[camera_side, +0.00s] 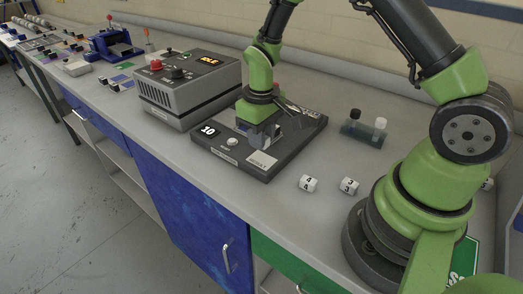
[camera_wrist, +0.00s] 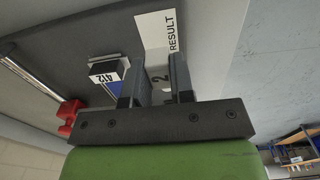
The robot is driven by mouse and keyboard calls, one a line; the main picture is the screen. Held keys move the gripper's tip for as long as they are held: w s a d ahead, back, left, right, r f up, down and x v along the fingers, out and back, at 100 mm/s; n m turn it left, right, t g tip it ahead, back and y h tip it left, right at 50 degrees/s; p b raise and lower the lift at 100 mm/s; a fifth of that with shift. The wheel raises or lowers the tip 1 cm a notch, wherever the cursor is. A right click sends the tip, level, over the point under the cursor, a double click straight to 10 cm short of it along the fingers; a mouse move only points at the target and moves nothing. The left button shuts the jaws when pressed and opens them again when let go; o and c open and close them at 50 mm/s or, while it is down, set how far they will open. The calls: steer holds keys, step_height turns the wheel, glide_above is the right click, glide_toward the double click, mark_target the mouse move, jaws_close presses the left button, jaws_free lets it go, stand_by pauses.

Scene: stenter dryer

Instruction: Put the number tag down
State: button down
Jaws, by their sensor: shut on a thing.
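The number tag (camera_wrist: 159,80), a pale piece marked 2, is between the fingers of my gripper (camera_wrist: 157,78) in the wrist view. My gripper is shut on it. In the side view my gripper (camera_side: 260,138) is low over the dark board, and its fingers and arm hide the tag. A white card printed RESULT (camera_side: 263,160) lies on the board, in front of my gripper. In the wrist view the RESULT card (camera_wrist: 158,30) shows just beyond the fingertips. I cannot tell whether the tag touches the card or the board.
The dark board (camera_side: 285,152) has a 10 label (camera_side: 208,131) at its left corner. Two white number tags, 4 (camera_side: 308,184) and 3 (camera_side: 349,186), stand on the bench to the right. A grey control box (camera_side: 187,88) is to the left.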

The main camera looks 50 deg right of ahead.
mark_target(262, 160)
steer(key=shift+f, duration=2.1)
steer(key=shift+f, duration=0.1)
steer(key=c, duration=1)
jaws_free()
step_height(262, 160, up, 12)
steer(key=s+a+r+m+t, duration=0.25)
steer(key=s+r, duration=0.35)
steer(key=r, duration=0.5)
steer(key=s+r+t, duration=0.1)
steer(key=s, duration=0.2)
steer(key=s+a+r+m+t+y, duration=0.1)
steer(key=s+r+t, duration=0.1)
steer(key=s, duration=0.2)
steer(key=s+a+r+t+y, duration=0.1)
steer(key=s+r, duration=0.1)
steer(key=s, duration=0.1)
steer(key=shift+s+m+t, duration=0.25)
steer(key=shift+s+t, duration=0.1)
